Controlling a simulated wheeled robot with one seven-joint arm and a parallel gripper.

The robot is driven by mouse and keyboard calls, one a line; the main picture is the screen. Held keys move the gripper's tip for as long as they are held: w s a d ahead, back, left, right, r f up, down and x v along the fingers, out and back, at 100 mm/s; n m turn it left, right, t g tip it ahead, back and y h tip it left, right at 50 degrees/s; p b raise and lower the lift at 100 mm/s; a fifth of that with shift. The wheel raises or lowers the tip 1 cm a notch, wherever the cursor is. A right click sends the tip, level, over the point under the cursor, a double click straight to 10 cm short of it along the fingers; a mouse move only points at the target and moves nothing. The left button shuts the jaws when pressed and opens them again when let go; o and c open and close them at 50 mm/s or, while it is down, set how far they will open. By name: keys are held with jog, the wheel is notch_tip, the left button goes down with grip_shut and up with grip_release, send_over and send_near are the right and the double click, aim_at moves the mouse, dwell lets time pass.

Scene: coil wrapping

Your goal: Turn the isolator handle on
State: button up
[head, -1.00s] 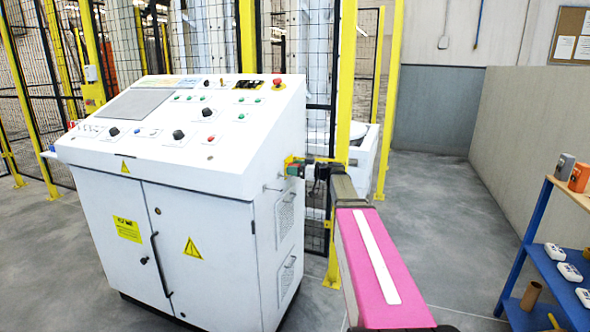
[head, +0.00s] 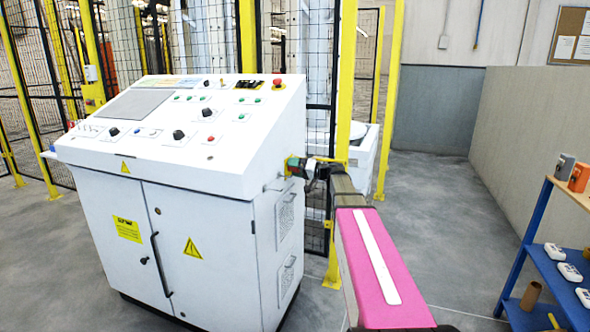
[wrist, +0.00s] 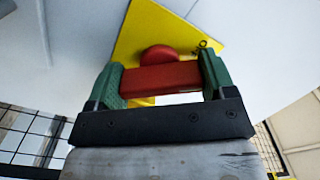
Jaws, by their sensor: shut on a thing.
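The isolator handle is a red bar (wrist: 160,79) with a round red hub, on a yellow plate (wrist: 140,30) fixed to the white cabinet's side. In the wrist view the bar lies crosswise between the green fingers of my gripper (wrist: 161,76), which is shut on it. In the head view my gripper (head: 297,165) is at the right side of the cabinet, against the yellow plate. The handle is mostly hidden there by the gripper and wrist.
The white control cabinet (head: 190,210) stands at the left, with buttons and knobs on its sloped top. Yellow-posted mesh fencing (head: 340,90) is behind it. A blue shelf (head: 545,255) stands at the right. The floor between is clear.

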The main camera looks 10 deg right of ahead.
jog(key=m, duration=0.4)
jog(key=shift+m, duration=1.9)
jog(key=o, duration=0.6)
jog(key=shift+o, duration=0.2)
jog(key=v, duration=1.1)
